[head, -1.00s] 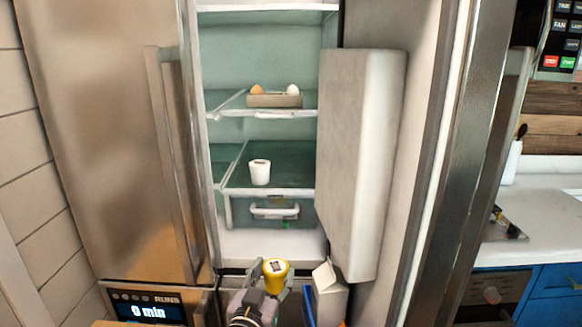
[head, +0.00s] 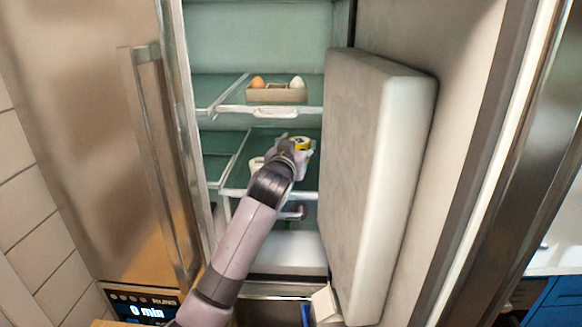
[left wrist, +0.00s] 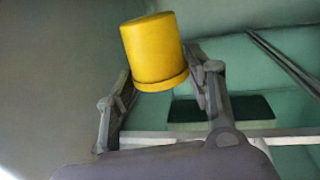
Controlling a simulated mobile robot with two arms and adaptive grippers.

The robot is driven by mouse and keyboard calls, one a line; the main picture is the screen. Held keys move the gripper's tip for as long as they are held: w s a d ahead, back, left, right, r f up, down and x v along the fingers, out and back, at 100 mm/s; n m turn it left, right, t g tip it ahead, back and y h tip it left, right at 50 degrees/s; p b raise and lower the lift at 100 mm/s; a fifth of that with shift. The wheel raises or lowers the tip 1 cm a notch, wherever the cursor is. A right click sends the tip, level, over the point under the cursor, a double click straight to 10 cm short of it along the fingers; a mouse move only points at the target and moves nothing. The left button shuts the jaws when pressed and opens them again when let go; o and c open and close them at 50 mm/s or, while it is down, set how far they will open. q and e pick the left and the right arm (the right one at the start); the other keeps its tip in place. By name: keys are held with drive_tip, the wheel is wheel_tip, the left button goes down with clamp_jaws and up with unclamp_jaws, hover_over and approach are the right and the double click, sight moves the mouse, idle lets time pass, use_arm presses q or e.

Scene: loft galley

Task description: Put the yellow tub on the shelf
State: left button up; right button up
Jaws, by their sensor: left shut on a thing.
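The yellow tub (head: 301,142) is inside the open fridge, at the level of the lower glass shelf (head: 238,180). My left gripper (head: 300,152) reaches in from below and is shut on it. In the left wrist view the yellow tub (left wrist: 153,50) sits between the two fingers of my left gripper (left wrist: 160,88). I cannot tell whether the tub touches the shelf. My wrist hides part of the shelf. My right gripper is not in view.
A white cup (head: 256,163) stands on the lower shelf just left of my gripper, partly hidden. The upper shelf holds an egg tray (head: 277,96) with eggs. The thick inner door (head: 370,180) stands close on the right. A drawer is below the shelf.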

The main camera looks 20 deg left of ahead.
use_arm(q)
wheel_tip(320, 180, down, 2)
drive_tip(key=shift+s+f, duration=0.15)
wheel_tip(320, 180, down, 4)
drive_tip(key=shift+p, duration=0.55)
drive_tip(key=shift+f, duration=0.1)
drive_tip(key=o, duration=1.3)
drive_tip(key=shift+f, duration=0.1)
drive_tip(key=shift+c, duration=0.2)
drive_tip(key=s+d+b, duration=0.1)
drive_tip(key=s+b, duration=0.1)
drive_tip(key=s, duration=1)
drive_tip(key=shift+r, duration=0.4)
drive_tip(key=shift+w, duration=0.1)
